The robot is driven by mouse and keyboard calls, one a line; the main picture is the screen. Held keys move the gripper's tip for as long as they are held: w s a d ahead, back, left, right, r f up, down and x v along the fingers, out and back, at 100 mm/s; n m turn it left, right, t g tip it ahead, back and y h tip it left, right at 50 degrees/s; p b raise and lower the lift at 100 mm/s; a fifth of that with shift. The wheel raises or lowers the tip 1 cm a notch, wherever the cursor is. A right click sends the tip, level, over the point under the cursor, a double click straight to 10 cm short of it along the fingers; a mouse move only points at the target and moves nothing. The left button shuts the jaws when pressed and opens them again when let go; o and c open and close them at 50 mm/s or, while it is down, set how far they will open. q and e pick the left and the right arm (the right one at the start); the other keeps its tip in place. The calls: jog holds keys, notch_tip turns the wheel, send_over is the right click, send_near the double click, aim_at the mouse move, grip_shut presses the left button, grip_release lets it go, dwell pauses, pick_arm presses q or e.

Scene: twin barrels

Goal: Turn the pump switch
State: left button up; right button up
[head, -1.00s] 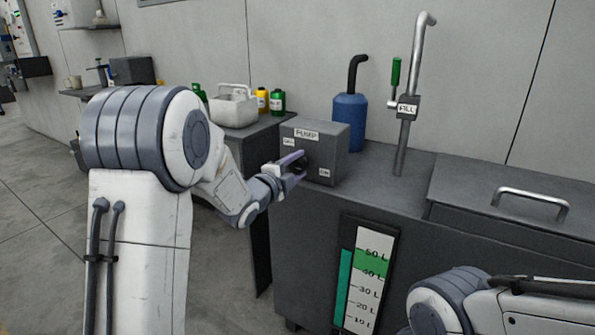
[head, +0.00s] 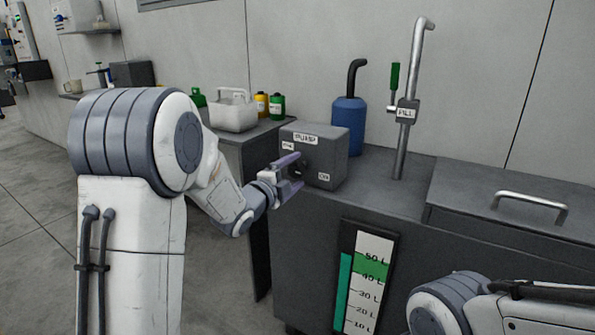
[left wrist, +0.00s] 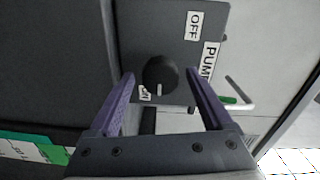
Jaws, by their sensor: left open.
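The grey pump box (head: 335,162), with PUMP, OFF and ON labels, stands on the left end of the dark cabinet. Its round black switch knob (left wrist: 160,73) shows in the left wrist view, its white mark pointing down close to the ON label (left wrist: 145,93). The OFF label (left wrist: 194,25) is at the upper right there. My left gripper (head: 297,172) is open in front of the box, its purple fingers either side of the knob with gaps to both. In the head view the fingers partly hide the knob. My right gripper is out of view; only part of that arm shows lower right.
A blue canister (head: 348,126) and a fill pipe with a green lever (head: 394,78) stand behind and right of the box. A lid with a handle (head: 530,202) is at right. A level gauge (head: 365,283) is on the cabinet front. Bottles and a white jug (head: 233,112) stand left.

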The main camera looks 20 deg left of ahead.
pick_arm(q)
jog(key=v, duration=0.9)
jog(key=shift+p, duration=0.45)
jog(key=s+d+f+n+g+y, duration=0.2)
jog(key=s+d+f+n+g, duration=0.6)
jog(key=d, duration=0.4)
jog(key=s+d+f+n+g, duration=0.1)
jog(key=s+d+g, duration=0.15)
jog(key=s, duration=0.55)
jog(key=s+d+f+n+g+y, duration=0.1)
jog(key=s+f+n+g, duration=0.15)
jog(key=s, duration=0.55)
jog(key=s+d+f+g, duration=0.15)
jog(key=s+g, duration=0.25)
jog(key=s, duration=0.4)
notch_tip(320, 180, up, 35)
jog(key=p, duration=3.4)
jog(key=shift+s+n+y, duration=0.3)
jog(key=shift+s+n, duration=0.05)
jog(key=shift+s, duration=0.1)
